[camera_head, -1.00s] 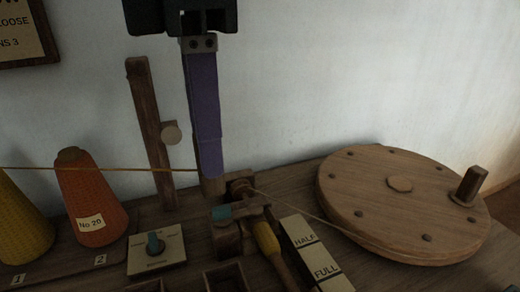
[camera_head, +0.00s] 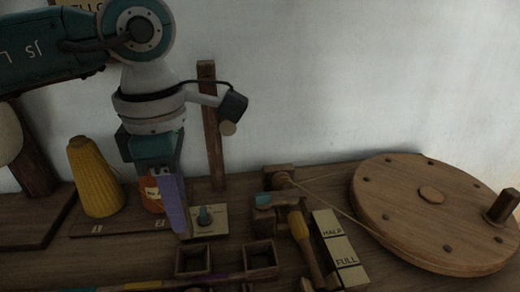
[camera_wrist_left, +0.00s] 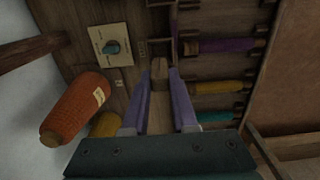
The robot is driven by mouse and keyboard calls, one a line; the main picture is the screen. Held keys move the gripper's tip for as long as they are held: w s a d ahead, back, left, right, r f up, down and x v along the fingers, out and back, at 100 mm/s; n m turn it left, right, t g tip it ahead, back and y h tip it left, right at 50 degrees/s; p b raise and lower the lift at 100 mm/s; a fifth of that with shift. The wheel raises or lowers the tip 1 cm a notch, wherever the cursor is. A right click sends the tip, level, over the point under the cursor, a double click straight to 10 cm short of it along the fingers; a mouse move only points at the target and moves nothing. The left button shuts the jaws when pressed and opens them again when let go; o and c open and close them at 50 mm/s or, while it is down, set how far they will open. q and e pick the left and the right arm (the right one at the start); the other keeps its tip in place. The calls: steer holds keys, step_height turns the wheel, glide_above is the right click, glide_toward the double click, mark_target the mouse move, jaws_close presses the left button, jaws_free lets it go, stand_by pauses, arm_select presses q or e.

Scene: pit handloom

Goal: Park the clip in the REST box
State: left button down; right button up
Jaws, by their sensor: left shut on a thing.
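My left gripper (camera_head: 180,228) points down over the bench, its purple finger near the dial plate and a small wooden box. In the left wrist view its purple fingers (camera_wrist_left: 160,78) are shut on a narrow wooden piece (camera_wrist_left: 158,100), which looks like the clip. In the head view the clip is hidden by the finger and hand. Two small open wooden boxes, one on the left (camera_head: 178,261) and one on the right (camera_head: 245,263), sit below the dial plate. I can read no REST label on either. My right gripper is not in view.
An orange cone (camera_wrist_left: 75,110) is partly behind my gripper, beside a yellow cone (camera_head: 95,180). A dial plate (camera_head: 219,226), an upright post (camera_head: 212,150), a spindle block (camera_head: 278,200) and a large wooden wheel (camera_head: 400,220) stand around. Coloured bobbins (camera_wrist_left: 225,88) lie in racks.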

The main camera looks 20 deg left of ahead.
arm_select(q)
steer(key=shift+f+b, duration=3.05)
steer(key=shift+f, duration=0.8)
steer(key=c, duration=0.6)
jaws_free()
steer(key=shift+o, duration=0.2)
steer(key=shift+o, duration=1.3)
steer(key=shift+r, duration=0.1)
